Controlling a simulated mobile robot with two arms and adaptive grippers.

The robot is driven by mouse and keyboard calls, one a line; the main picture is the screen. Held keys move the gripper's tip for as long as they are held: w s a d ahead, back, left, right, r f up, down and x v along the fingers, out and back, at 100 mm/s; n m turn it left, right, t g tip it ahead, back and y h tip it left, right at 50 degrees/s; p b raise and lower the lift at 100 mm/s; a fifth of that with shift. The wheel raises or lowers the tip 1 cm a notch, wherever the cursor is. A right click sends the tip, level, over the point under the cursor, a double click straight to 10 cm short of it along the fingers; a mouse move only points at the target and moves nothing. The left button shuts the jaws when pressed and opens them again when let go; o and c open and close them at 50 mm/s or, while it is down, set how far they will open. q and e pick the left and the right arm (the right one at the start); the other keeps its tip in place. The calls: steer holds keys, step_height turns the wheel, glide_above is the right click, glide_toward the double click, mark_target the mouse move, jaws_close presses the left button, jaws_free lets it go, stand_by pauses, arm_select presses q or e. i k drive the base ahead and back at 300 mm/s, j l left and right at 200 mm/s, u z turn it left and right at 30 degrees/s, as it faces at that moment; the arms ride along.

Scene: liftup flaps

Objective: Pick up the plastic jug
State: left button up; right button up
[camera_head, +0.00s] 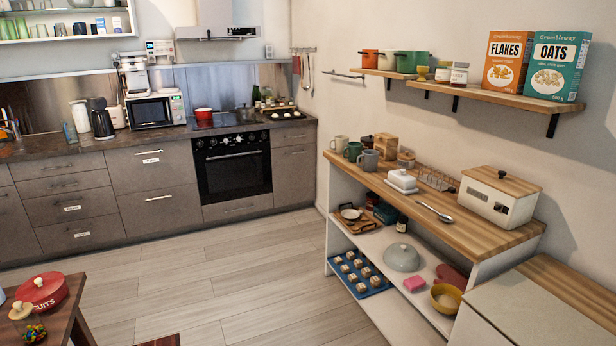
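I cannot make out a plastic jug for certain. A tall white container (80,116), which could be a jug, stands on the dark counter at the far left, beside a black kettle (102,119). A small bluish, see-through vessel (69,132) stands just left of it, too small to identify. Neither of my grippers shows in the head view.
The grey cabinets with the dark counter (40,150) line the back left, with a black oven (232,165). A wood-topped shelf unit (505,238) stands right. A table (62,318) with a red biscuit tin (42,292) is front left. The floor (220,270) between is mostly clear.

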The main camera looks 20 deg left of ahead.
mark_target(68, 126)
steer(key=i+j+u, duration=0.2)
steer(key=i+u, duration=0.6)
steer(key=i+l+u, duration=0.1)
steer(key=i+u, duration=0.3)
steer(key=i, duration=0.15)
steer(key=i+l+u, duration=0.15)
steer(key=i, duration=1.95)
steer(key=i+j+u, duration=0.1)
steer(key=i+u, duration=0.65)
steer(key=i, duration=0.2)
steer(key=i+l+u, duration=0.25)
steer(key=i+u, duration=0.15)
steer(key=i+j+u, duration=0.1)
steer(key=i, duration=0.4)
steer(key=i+j+u, duration=0.15)
steer(key=i, duration=0.35)
